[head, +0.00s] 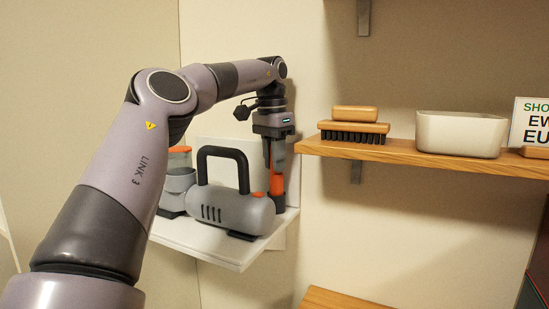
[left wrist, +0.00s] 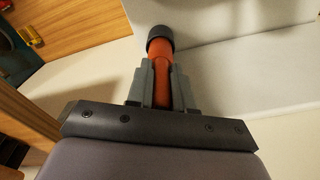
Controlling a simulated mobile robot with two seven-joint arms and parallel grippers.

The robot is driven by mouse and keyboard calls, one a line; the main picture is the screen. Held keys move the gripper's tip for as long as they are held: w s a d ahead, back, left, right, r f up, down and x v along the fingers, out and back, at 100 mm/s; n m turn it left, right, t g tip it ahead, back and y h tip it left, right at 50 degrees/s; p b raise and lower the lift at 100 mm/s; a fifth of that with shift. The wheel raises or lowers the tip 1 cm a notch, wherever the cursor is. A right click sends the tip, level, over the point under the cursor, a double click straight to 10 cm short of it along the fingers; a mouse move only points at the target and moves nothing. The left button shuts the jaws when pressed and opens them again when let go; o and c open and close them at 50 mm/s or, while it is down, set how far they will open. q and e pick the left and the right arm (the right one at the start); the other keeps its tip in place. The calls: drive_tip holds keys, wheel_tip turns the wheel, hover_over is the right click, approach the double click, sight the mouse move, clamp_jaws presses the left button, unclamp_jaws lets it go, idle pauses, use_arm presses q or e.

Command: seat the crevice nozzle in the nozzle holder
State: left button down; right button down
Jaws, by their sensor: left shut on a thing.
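My left gripper (head: 276,164) points down over the right end of the white shelf, behind the grey handheld vacuum. It is shut on the orange crevice nozzle (head: 276,184). In the left wrist view the nozzle (left wrist: 162,80) lies between the two grey fingers (left wrist: 161,90), with a dark round end (left wrist: 160,40) beyond the fingertips. In the head view a dark part shows under the orange, partly behind the vacuum. I cannot tell whether it is the nozzle's end or the nozzle holder. I cannot make out the holder clearly. My right gripper is not in view.
The grey vacuum (head: 235,209) with a black handle stands on the white shelf (head: 222,248). A wooden shelf (head: 400,152) at right holds a brush (head: 354,130) and a white bin (head: 460,135).

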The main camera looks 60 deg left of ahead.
use_arm(q)
drive_tip(key=shift+f+b, duration=1)
drive_tip(key=shift+f, duration=0.4)
drive_tip(key=c, duration=0.9)
unclamp_jaws()
drive_tip(key=shift+r, duration=0.1)
drive_tip(key=shift+s+r+p, duration=0.15)
drive_tip(key=shift+r+p, duration=0.55)
drive_tip(key=shift+r, duration=1.1)
drive_tip(key=shift+s+r+p, duration=0.1)
drive_tip(key=shift+r+p, duration=0.55)
drive_tip(key=shift+r, duration=1.1)
